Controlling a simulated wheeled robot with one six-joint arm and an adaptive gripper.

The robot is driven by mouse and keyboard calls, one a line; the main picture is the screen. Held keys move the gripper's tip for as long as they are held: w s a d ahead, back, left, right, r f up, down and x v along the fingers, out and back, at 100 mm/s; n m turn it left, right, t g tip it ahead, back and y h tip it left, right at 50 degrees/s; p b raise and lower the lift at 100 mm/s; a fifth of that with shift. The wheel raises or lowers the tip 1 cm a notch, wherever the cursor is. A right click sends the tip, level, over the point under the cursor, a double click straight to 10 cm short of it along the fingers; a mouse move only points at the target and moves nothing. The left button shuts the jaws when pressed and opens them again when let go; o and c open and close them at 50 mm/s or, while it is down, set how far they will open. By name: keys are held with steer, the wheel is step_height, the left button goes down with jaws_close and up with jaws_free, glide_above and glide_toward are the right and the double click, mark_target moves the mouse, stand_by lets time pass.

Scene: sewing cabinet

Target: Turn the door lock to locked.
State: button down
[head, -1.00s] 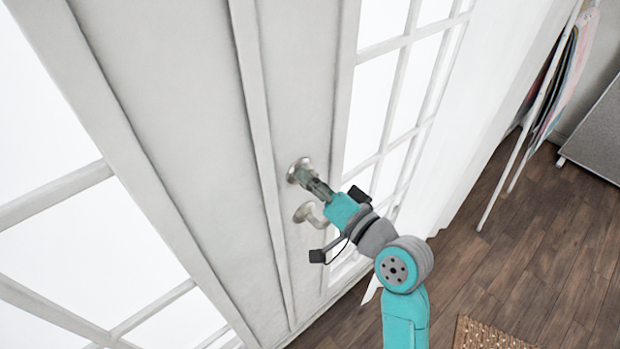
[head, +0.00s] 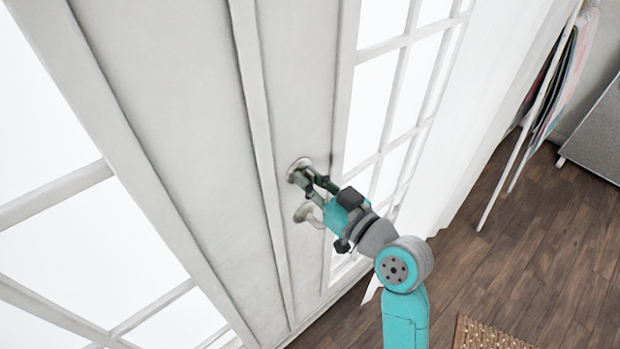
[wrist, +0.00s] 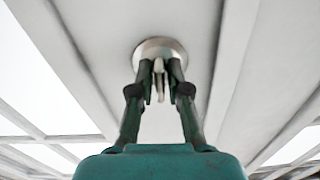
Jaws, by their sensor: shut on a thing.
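The door lock is a round metal rose (head: 297,167) on the white door, above the door handle (head: 304,212). In the wrist view its rose (wrist: 150,48) shows at the top middle, with a thin thumb-turn (wrist: 158,75) standing out from it. My gripper (head: 313,179) reaches the lock from the lower right. In the wrist view my gripper (wrist: 159,84) has its two fingers on either side of the thumb-turn, shut on it. The fingers hide part of the lock in the head view.
The white door (head: 190,120) has glazed panes on both sides of the lock panel. The handle sits close below my gripper. A rack with hanging cloths (head: 565,75) stands at the right. The wooden floor (head: 520,230) is clear, with a woven rug (head: 490,335) at the bottom.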

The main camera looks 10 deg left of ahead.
steer(key=shift+n, duration=0.6)
steer(key=c, duration=1.3)
jaws_free()
steer(key=shift+o, duration=0.2)
steer(key=v, duration=1.2)
